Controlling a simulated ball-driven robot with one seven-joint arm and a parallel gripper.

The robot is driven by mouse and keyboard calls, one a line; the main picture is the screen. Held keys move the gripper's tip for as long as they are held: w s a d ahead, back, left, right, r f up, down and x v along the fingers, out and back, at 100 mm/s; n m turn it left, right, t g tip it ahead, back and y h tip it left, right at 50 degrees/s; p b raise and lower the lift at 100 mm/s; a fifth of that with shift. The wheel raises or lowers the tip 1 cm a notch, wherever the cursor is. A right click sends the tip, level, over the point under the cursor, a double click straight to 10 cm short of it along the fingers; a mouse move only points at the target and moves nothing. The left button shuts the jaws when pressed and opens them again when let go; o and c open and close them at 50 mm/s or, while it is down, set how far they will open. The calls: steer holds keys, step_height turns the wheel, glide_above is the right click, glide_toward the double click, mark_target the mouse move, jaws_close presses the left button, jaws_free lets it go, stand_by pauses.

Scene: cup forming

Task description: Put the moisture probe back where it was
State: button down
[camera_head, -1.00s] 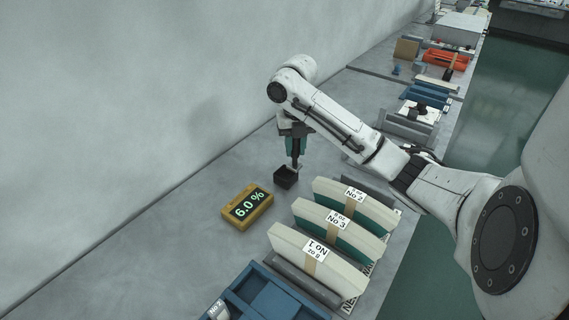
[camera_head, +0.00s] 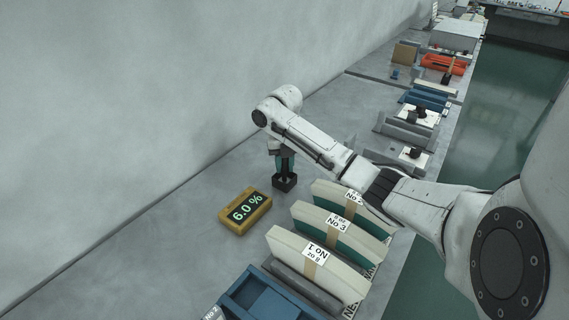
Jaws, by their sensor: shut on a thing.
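The yellow moisture meter (camera_head: 245,210) lies on the bench and its display reads 6.0 %. Just behind and right of it stands a small black open holder (camera_head: 284,184). My gripper (camera_head: 284,167) points down directly over the holder, with its teal fingers shut on the dark moisture probe (camera_head: 284,172). The probe's lower end is at the holder's mouth or inside it; I cannot tell how deep. The fingers hide most of the probe.
Cream and teal packs labelled No 1 (camera_head: 309,262), No 3 (camera_head: 335,228) and No 2 (camera_head: 349,203) stand right of the meter. A blue tray (camera_head: 262,301) is at the front. The wall runs along the left. Bare bench lies left of the meter.

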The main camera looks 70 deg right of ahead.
steer(key=shift+f, duration=0.15)
steer(key=c, duration=0.9)
jaws_free()
step_height(320, 180, up, 12)
steer(key=shift+r+p, duration=0.2)
steer(key=shift+p, duration=0.45)
